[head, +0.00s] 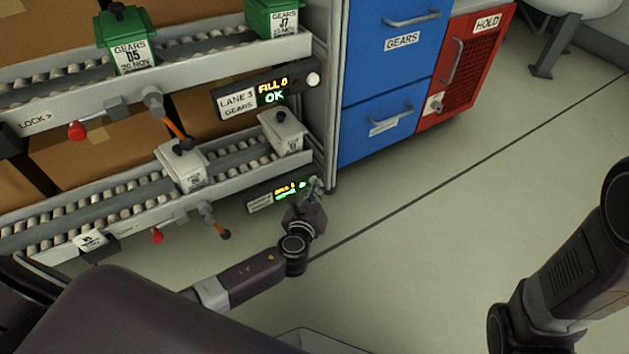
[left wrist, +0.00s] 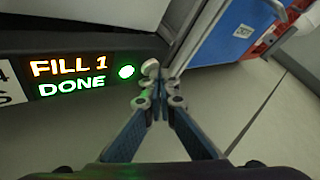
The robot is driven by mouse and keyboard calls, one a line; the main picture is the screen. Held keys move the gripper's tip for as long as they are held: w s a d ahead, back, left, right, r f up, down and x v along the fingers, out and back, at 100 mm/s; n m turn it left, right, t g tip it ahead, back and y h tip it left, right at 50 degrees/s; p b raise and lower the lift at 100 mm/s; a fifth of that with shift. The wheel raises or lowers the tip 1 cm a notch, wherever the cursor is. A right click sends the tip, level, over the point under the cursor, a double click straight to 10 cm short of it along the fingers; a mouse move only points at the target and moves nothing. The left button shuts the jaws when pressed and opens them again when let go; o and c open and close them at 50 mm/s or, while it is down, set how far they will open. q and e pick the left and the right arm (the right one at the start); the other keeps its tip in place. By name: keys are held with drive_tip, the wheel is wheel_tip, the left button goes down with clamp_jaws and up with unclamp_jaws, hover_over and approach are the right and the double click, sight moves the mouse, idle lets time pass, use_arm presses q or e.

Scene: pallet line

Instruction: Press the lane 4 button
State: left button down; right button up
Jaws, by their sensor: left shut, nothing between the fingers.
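The lane 4 panel (head: 277,195) is the dark lower box on the rack's end, with a small lit display. In the left wrist view its display (left wrist: 68,76) reads "FILL 1 DONE", and part of a "4" label shows at the left edge. My left gripper (head: 314,187) is shut and empty at the panel's right end. Its closed fingertips (left wrist: 152,78) appear just right of the green spot; contact cannot be told. The right gripper is not in view.
The lane 3 panel (head: 262,94), with a white button (head: 313,79), is above and reads "FILL 0 OK". White bins (head: 183,166) sit on the lower roller lane, green ones above. A blue cabinet (head: 388,75) and red hold cabinet (head: 465,75) stand behind. The floor right is clear.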

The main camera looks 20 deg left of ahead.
use_arm(q)
drive_tip(key=shift+d, duration=0.1)
drive_tip(key=shift+s+d, duration=0.55)
drive_tip(key=shift+d, duration=0.1)
